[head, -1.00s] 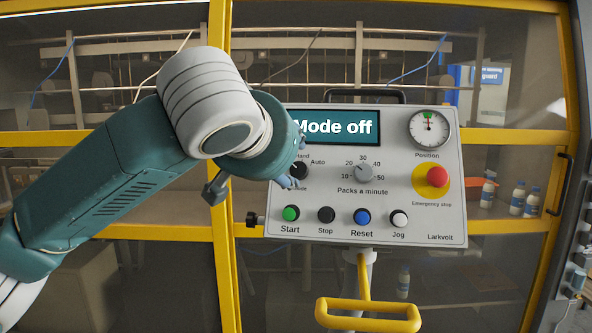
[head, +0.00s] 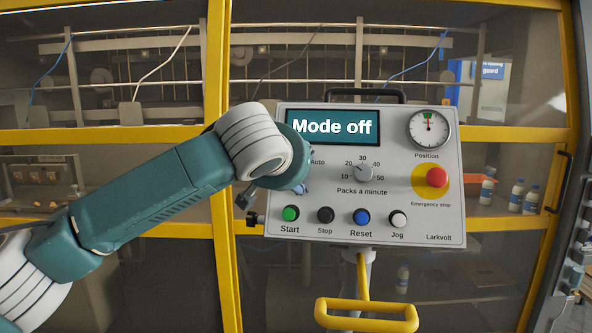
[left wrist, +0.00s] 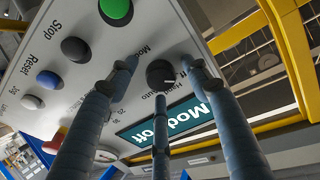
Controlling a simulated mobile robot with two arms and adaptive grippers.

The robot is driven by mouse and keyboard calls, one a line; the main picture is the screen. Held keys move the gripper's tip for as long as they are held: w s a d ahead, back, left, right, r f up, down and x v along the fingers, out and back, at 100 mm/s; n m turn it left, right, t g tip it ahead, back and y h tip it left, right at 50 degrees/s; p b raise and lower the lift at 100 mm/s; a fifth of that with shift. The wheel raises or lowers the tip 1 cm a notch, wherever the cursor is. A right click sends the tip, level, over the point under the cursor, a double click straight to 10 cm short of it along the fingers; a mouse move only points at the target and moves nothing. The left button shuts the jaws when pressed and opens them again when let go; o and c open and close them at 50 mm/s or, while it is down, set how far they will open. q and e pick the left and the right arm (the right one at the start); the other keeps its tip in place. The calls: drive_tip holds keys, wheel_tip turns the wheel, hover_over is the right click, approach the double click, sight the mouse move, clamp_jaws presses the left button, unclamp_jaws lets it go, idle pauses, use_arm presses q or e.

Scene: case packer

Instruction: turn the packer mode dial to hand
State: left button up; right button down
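The black mode dial (left wrist: 160,73) shows in the left wrist view on the grey control panel (head: 440,220); in the head view it is hidden behind my left gripper (head: 306,172). The display (head: 333,127) above reads "Mode off". In the left wrist view my left gripper (left wrist: 158,80) has its fingers spread around the dial, with gaps visible between them and the knob. The dial's white mark points toward a label partly covered by a finger. My right gripper is in neither view.
The packs-a-minute knob (head: 363,172) is close to the right of my left gripper. Start (head: 290,213), Stop (head: 325,215), Reset (head: 362,217) and Jog (head: 398,219) buttons lie below. A red emergency stop (head: 437,177) sits at right. A yellow handle (head: 367,318) is below the panel.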

use_arm(q)
drive_tip(key=c, duration=1)
drive_tip(key=m+p, duration=0.3)
drive_tip(key=p, duration=0.1)
drive_tip(key=m+g+p, duration=0.1)
drive_tip(key=m+p, duration=0.3)
drive_tip(key=p, duration=0.1)
drive_tip(key=shift+a+r+m+h, duration=0.1)
drive_tip(key=shift+r+m+h, duration=0.1)
drive_tip(key=shift+m+h, duration=0.15)
drive_tip(key=shift+c, duration=0.2)
drive_tip(key=shift+f+m+g+p, duration=0.1)
drive_tip(key=shift+m+g+p, duration=0.2)
drive_tip(key=shift+m+p, duration=0.8)
drive_tip(key=shift+f+m+p, duration=0.1)
drive_tip(key=shift+m+p, duration=0.15)
drive_tip(key=shift+p, duration=0.1)
drive_tip(key=shift+w, duration=0.1)
drive_tip(key=o, duration=1.1)
drive_tip(key=shift+a, duration=0.1)
drive_tip(key=shift+o, duration=0.2)
